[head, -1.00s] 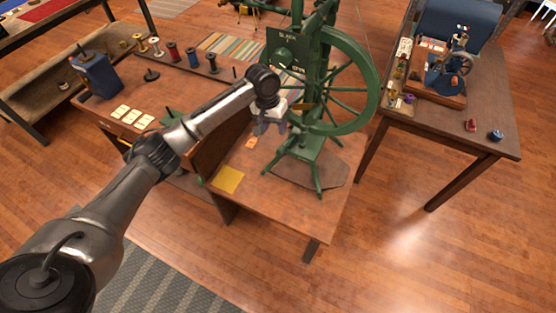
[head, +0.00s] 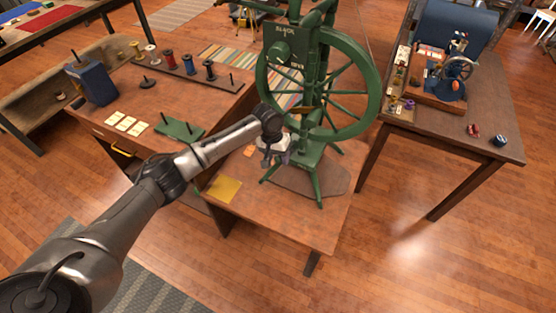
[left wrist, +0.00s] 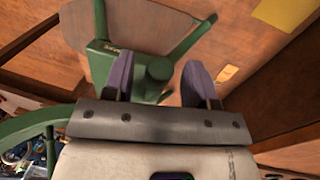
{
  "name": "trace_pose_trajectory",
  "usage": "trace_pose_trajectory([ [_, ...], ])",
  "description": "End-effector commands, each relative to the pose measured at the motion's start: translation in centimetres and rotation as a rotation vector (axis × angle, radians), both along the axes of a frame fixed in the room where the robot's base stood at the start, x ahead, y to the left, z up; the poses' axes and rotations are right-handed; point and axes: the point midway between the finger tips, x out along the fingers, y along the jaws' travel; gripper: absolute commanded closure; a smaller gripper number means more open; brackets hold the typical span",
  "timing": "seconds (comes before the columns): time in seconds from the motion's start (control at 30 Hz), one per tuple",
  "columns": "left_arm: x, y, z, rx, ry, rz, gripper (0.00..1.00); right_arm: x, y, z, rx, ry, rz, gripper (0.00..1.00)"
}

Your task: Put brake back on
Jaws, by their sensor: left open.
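A green spinning wheel (head: 376,95) stands on a small wooden table (head: 285,225). A green panel with a round knob (head: 282,52) and the word "SLACK" is at its upper left. My left gripper (head: 272,160) is low beside the wheel's frame, above the table, open and pointing down. In the left wrist view its two purple-grey fingers (left wrist: 158,80) lie either side of a short green upright knob (left wrist: 159,67) on the wheel's base. Contact cannot be told. A small label (left wrist: 108,46) is on the base. Which part is the brake is unclear. My right gripper is not in view.
A yellow square (head: 224,188) and a small orange card (head: 249,151) lie on the small table. A bench with spools (head: 167,58) and a blue box (head: 95,82) is at left. Another table (head: 470,170) stands right, with open floor between.

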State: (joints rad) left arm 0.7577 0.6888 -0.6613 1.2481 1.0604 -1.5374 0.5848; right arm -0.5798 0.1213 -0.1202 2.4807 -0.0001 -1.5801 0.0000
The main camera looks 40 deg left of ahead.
Motion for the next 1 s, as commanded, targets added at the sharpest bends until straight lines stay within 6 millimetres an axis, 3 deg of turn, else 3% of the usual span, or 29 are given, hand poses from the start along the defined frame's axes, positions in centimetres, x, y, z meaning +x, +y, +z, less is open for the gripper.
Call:
trace_pose_trajectory([
  [0.5,0.05,-0.19,-1.01,0.000,0.000,0.000,0.49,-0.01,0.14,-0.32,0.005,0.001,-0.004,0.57],
  [1.0,0.06,-0.16,-0.99,0.000,0.000,0.000,0.97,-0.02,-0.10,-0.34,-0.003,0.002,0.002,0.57],
])
